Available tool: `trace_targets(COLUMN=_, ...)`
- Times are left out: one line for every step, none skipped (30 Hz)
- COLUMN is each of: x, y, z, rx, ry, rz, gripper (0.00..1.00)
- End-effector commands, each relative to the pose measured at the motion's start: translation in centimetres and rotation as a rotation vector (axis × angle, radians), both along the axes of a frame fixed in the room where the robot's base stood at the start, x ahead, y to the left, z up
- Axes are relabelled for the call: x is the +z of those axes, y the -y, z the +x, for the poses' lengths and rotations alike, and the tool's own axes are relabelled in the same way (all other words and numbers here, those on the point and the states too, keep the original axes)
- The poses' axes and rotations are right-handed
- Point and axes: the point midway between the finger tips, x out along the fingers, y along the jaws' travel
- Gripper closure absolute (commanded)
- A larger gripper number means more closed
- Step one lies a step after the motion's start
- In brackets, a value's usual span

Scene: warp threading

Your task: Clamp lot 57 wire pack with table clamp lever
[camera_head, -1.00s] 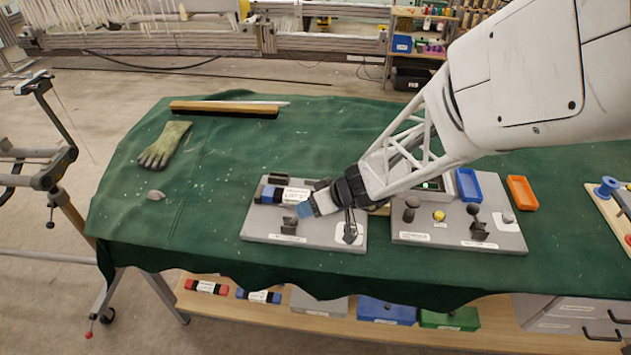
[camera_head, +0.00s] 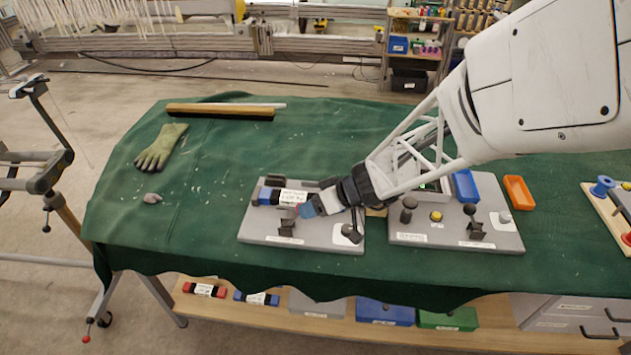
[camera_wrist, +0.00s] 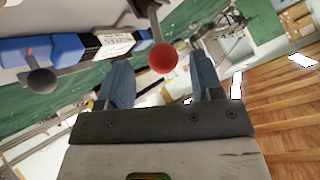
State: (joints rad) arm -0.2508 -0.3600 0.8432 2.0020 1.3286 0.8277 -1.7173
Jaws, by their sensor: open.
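The wire pack (camera_head: 268,195), blue and black with a white label (camera_head: 293,196), lies on the left grey fixture plate (camera_head: 262,232) in the head view. The label is too small to read surely. In the wrist view the pack (camera_wrist: 62,48) is at upper left, and the clamp lever's red ball knob (camera_wrist: 162,58) shows between my blue fingers, near their tips. My gripper (camera_head: 305,209) is open beside the labelled end of the pack. I cannot tell whether a finger touches the knob. My gripper hides part of the lever in the head view.
A dark ball knob (camera_wrist: 41,80) stands beside the pack. A glove (camera_head: 162,147) lies left.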

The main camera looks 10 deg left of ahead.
Motion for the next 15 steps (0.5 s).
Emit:
trace_targets(x=0.4, y=0.5, z=0.0, rx=-0.001, ry=0.002, rz=0.000, gripper=0.40)
trace_targets(x=0.7, y=0.8, z=0.0, rx=-0.001, ry=0.003, rz=0.000, gripper=0.40)
trace_targets(x=1.0, y=1.1, z=0.0, rx=-0.002, ry=0.003, rz=0.000, gripper=0.40)
trace_targets(x=1.2, y=1.4, z=-0.1, rx=-0.002, ry=0.003, rz=0.000, gripper=0.40)
trace_targets(x=1.4, y=1.7, z=-0.1, rx=-0.002, ry=0.003, rz=0.000, gripper=0.40)
trace_targets(x=1.7, y=2.0, z=-0.1, rx=-0.002, ry=0.003, rz=0.000, gripper=0.40)
trace_targets(x=2.0, y=2.3, z=-0.2, rx=-0.002, ry=0.003, rz=0.000, gripper=0.40)
trace_targets(x=2.2, y=2.5, z=-0.2, rx=-0.002, ry=0.003, rz=0.000, gripper=0.40)
trace_targets(x=2.4, y=2.8, z=-0.2, rx=-0.001, ry=0.004, rz=0.000, gripper=0.40)
trace_targets(x=2.6, y=3.0, z=-0.3, rx=-0.001, ry=0.003, rz=-0.001, gripper=0.40)
trace_targets(x=2.7, y=3.2, z=-0.3, rx=-0.002, ry=0.003, rz=-0.001, gripper=0.40)
trace_targets(x=2.9, y=3.5, z=-0.3, rx=-0.002, ry=0.003, rz=-0.001, gripper=0.40)
trace_targets(x=3.0, y=3.6, z=-0.3, rx=-0.002, ry=0.001, rz=0.000, gripper=0.40)
trace_targets(x=3.1, y=3.7, z=-0.4, rx=-0.002, ry=0.001, rz=0.000, gripper=0.40)
trace_targets(x=3.2, y=3.9, z=-0.4, rx=-0.001, ry=0.000, rz=0.000, gripper=0.40)
